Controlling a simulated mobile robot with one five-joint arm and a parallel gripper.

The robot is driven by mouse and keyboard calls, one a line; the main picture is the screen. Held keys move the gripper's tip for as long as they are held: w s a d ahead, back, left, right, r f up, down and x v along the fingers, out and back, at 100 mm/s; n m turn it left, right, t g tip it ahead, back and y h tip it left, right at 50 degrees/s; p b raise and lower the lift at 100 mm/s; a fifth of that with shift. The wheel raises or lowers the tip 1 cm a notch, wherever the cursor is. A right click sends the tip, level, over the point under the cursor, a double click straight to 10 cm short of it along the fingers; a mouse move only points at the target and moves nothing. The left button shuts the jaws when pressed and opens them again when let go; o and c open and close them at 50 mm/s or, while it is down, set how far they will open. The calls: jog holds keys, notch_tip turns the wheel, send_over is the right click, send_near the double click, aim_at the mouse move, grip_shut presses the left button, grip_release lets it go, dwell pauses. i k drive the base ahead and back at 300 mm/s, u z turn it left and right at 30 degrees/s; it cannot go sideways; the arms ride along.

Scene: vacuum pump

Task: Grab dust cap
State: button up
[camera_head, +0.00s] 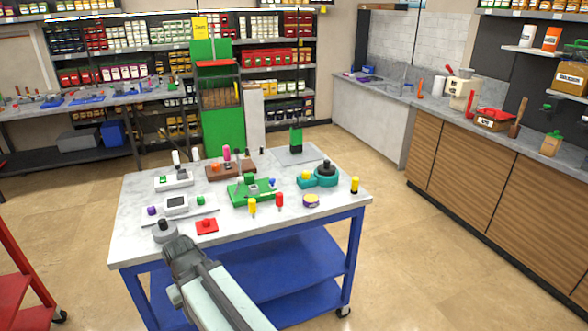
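A table (140,205) with a marbled top and blue frame holds many small parts. I cannot tell for sure which one is the dust cap. Small cap-like pieces on it include a red square piece with a knob (206,226), a grey round piece with a black knob (165,233) and a purple and yellow disc (311,201). A teal device with a black round top (326,175) stands at the right. My gripper (180,246) is at the table's front left edge, close to the grey round piece. Its fingers are too small and dark to read, and no held object shows.
A green block with grey parts (252,190), yellow and red pegs (279,200) and a brown block (232,170) crowd the tabletop. A red frame (20,270) stands at the left. A counter with wooden cabinets (480,185) runs along the right. Floor is clear between.

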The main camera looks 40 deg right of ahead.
aim_at(326, 169)
jog(key=u, duration=2.25)
jog(key=k, duration=2.4)
jog(key=z, duration=1.25)
jog(key=i, duration=1)
jog(key=u, duration=0.05)
